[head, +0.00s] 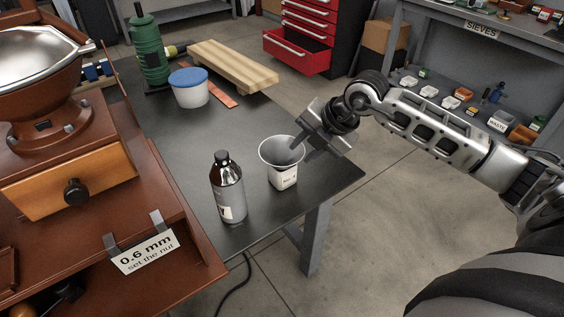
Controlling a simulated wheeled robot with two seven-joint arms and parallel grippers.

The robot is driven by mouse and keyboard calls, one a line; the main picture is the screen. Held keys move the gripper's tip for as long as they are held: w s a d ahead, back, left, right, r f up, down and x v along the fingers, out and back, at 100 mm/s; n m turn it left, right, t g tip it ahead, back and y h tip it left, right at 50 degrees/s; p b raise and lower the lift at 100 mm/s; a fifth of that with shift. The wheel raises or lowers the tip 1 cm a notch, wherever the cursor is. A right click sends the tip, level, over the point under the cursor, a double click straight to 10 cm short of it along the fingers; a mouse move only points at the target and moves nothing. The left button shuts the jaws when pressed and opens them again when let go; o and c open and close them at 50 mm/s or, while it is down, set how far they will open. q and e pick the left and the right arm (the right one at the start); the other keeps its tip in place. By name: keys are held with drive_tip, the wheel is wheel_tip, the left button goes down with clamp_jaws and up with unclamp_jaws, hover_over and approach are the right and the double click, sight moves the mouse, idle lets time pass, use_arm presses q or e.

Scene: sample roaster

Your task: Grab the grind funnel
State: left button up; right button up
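The grind funnel (283,176) is a light grey cup with a wide flared rim and a small label, and it appears to stand upright on the dark table near its front right corner. My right gripper (306,146) reaches in from the right, with its fingertips at the right side of the rim. The fingers overlap the rim in the picture, and I cannot tell whether they touch or grip it. My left gripper is not in view.
A dark-capped bottle (228,188) stands close left of the funnel. A blue-lidded tub (189,88), a green grinder-like object (148,52) and a wooden block (234,66) are farther back. A brown wooden machine (70,185) fills the left. The table (270,228) is clear in front.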

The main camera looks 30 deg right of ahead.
sight(298, 158)
drive_tip(key=x, duration=0.5)
drive_tip(key=shift+s+d+f, duration=0.1)
drive_tip(key=shift+d+f, duration=0.15)
drive_tip(key=shift+d, duration=0.15)
clamp_jaws()
drive_tip(key=shift+r, duration=0.15)
